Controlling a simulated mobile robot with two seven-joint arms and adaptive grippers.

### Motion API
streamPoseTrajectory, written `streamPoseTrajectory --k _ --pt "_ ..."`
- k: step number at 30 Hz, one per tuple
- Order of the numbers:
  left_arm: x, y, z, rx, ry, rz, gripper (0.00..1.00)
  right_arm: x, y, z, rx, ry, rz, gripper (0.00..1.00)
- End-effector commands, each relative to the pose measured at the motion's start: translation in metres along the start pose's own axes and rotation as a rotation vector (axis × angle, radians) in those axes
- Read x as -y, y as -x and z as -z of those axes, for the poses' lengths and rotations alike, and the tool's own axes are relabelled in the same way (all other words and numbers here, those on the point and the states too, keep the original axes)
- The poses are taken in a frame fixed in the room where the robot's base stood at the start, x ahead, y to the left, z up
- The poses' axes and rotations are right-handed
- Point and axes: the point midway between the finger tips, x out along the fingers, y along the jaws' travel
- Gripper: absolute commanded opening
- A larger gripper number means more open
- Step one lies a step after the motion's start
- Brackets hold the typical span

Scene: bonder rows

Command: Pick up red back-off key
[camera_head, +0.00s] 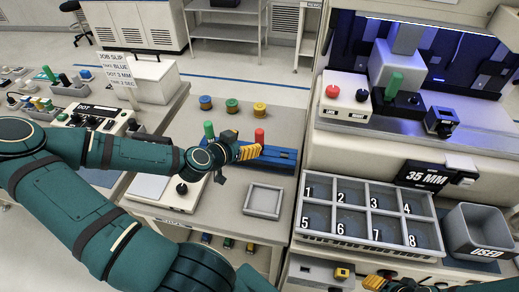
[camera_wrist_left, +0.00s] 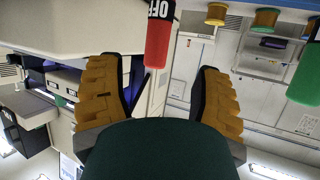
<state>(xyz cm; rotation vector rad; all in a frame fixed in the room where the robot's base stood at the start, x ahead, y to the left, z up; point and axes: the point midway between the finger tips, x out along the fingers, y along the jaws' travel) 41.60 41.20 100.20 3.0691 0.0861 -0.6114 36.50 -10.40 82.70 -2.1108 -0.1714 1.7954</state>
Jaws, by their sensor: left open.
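In the left wrist view the red key (camera_wrist_left: 158,38) hangs into the picture from the top, with a black tag reading "OFF". My left gripper (camera_head: 254,151) is open, beside the key in the head view. In the left wrist view the key shows between the two fingers of my left gripper (camera_wrist_left: 157,68), nearer the left one, and neither seems to touch it. My right gripper (camera_head: 385,283) is partly cut off at the bottom edge.
A green key (camera_head: 208,130) stands left of the red one. Several coloured spools (camera_head: 232,105) are behind. An empty grey tray (camera_head: 263,201) lies in front, with a numbered bin (camera_head: 368,217) and a "USED" bin (camera_head: 478,229) to the right.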

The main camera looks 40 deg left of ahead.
Motion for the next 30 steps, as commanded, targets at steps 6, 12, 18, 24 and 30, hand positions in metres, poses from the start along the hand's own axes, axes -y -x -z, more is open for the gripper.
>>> streamPoseTrajectory --k 6,12,18,24,30 --pt "-0.001 -0.018 0.002 -0.001 -0.001 -0.001 0.66 0.000 -0.002 -0.001 0.001 0.002 0.001 0.47" --pt "-0.003 -0.033 0.003 -0.003 0.000 -0.003 0.66 -0.001 -0.005 -0.002 0.004 0.003 0.001 0.47" --pt "-0.005 -0.061 0.004 -0.002 0.001 -0.003 0.66 -0.003 -0.009 -0.004 0.008 0.004 0.002 0.47" --pt "-0.005 -0.071 0.004 0.000 -0.001 -0.002 0.66 -0.003 -0.009 -0.005 0.010 0.005 0.002 0.47" --pt "-0.005 -0.070 0.004 0.000 -0.001 -0.001 0.60 -0.003 -0.009 -0.005 0.010 0.004 0.002 0.47"
